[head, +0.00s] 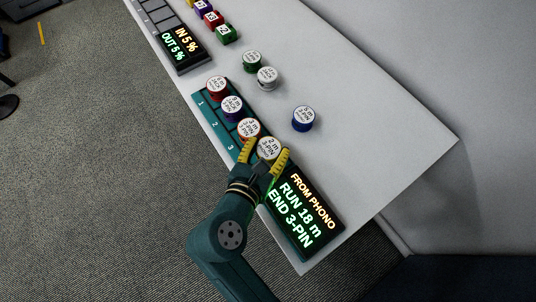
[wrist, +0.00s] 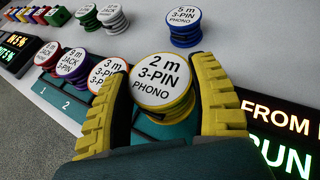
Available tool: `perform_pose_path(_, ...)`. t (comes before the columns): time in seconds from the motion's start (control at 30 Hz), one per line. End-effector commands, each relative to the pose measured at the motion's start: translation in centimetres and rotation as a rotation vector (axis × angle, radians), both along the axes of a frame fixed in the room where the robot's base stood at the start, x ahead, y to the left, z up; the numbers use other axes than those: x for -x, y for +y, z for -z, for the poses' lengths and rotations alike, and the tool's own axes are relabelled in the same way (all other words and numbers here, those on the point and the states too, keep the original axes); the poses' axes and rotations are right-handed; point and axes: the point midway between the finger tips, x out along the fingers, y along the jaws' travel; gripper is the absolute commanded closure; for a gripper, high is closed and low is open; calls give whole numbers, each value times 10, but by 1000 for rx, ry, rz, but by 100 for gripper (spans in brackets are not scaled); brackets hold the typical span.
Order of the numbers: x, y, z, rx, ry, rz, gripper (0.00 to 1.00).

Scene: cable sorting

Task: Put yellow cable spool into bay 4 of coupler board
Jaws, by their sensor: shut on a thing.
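The yellow cable spool (wrist: 163,82) has a white top reading "2 m 3-PIN PHONO". My gripper (wrist: 165,105) has its yellow-padded fingers on either side of it, shut on it. In the head view the spool (head: 269,149) is between my fingertips (head: 266,158) at the fourth place of the teal coupler board (head: 206,107), beside the display. The bay under it is hidden, so I cannot tell whether it rests on the board. Red, purple and orange spools (head: 249,128) sit in the bays numbered 1, 2 and 3.
A lit display (head: 305,212) reads "FROM PHONO, RUN 18 m, END 3-PIN". A blue spool (head: 303,119), a white-topped spool (head: 267,77) and a green spool (head: 252,61) stand loose on the white table (head: 385,130). Small coloured blocks (head: 211,18) and another display (head: 182,46) are farther back.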

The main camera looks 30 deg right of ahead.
Motion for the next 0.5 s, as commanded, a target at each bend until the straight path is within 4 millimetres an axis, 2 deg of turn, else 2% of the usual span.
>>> perform_pose_path(0.03, 0, 0, 18, 1, 2, 0, 79)
perform_pose_path(0.1, 0, 0, 27, 1, 1, -1, 79)
perform_pose_path(0.47, 0, 0, 28, 0, 0, 0, 79)
perform_pose_path(0.5, 0, 0, 29, -1, 1, 0, 33)
